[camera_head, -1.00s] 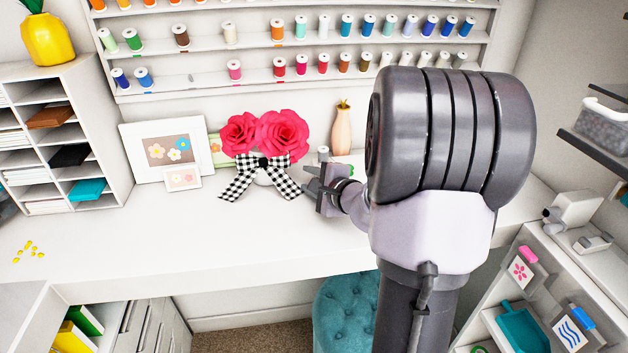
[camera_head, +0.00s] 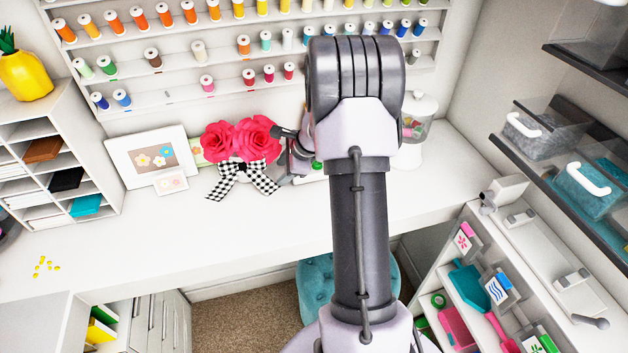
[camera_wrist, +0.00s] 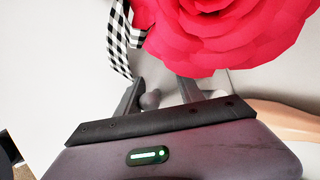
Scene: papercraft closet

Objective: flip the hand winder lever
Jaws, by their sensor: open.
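My gripper (camera_head: 284,148) is over the back of the white desk, right beside the red paper roses, and partly hidden by my arm. In the wrist view, its two fingers (camera_wrist: 158,88) are apart. A small grey rounded knob (camera_wrist: 150,99) shows between them, nearer the left finger; I cannot tell if it touches. It may be the winder lever, but the winder's body is hidden in both views. The red paper roses (camera_head: 240,140) with a checked bow (camera_head: 243,178) hang over the fingertips in the wrist view (camera_wrist: 225,35).
A white lidded jar (camera_head: 418,105) stands right of my arm. Picture frames (camera_head: 147,157) lean left of the roses. Thread spools line the wall rack (camera_head: 170,100). A white device (camera_head: 507,189) with a grey knob sits on the right-hand unit.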

